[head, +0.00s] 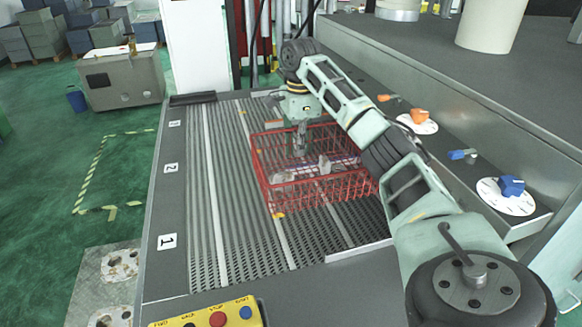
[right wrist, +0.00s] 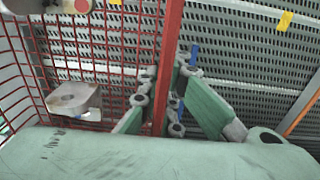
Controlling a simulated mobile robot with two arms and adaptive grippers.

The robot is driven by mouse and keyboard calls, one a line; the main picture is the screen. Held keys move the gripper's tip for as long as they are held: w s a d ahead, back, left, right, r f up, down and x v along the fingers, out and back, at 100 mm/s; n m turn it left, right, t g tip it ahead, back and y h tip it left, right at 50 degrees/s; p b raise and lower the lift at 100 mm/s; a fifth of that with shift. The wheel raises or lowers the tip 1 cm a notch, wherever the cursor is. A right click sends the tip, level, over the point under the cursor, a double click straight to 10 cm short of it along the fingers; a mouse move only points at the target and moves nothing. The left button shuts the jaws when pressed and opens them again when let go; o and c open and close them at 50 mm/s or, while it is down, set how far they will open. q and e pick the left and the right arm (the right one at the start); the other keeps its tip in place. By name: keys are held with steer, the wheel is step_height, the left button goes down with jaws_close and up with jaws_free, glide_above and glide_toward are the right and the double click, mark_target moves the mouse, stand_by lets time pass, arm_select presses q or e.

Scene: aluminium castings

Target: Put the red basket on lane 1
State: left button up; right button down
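The red basket (head: 318,192) is a wire crate on the ribbed roller bed, right of the number plates, with grey castings (head: 283,178) inside. I cannot tell whether it rests on the bed or hangs just above it. The lane 1 plate (head: 167,242) is at the near left edge. My right gripper (head: 301,150) reaches down at the basket. In the right wrist view, its fingers (right wrist: 166,98) lie on both sides of the basket's red bar (right wrist: 171,45) and appear closed on it. A casting (right wrist: 74,98) shows beside the bar. My left gripper is out of view.
Plates 2 (head: 171,168) and 3 (head: 174,124) stand farther along the left edge. The near bed by plate 1 is clear. A yellow button box (head: 205,316) is at the front. A ledge with blue (head: 511,186) and orange (head: 419,116) knobs runs along the right.

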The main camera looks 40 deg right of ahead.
steer(key=shift+f, duration=0.15)
steer(key=a+f+p, duration=0.1)
steer(key=a+f, duration=0.1)
steer(key=a, duration=0.1)
steer(key=w+a+f+p, duration=0.1)
steer(key=a+f, duration=0.1)
steer(key=a, duration=0.2)
steer(key=w+a+f+p, duration=0.1)
steer(key=a+f, duration=0.1)
steer(key=a, duration=0.2)
steer(key=shift+w+p, duration=0.25)
steer(key=shift+p, duration=0.15)
steer(key=shift+a+f+p, duration=0.2)
steer(key=shift+f+p, duration=0.1)
steer(key=shift+f, duration=0.25)
step_height(320, 180, down, 2)
steer(key=shift+f+p, duration=0.15)
steer(key=shift+p, duration=0.5)
steer(key=shift+f, duration=0.6)
steer(key=c, duration=2.4)
jaws_free()
steer(key=shift+f, duration=0.1)
steer(key=o, duration=0.4)
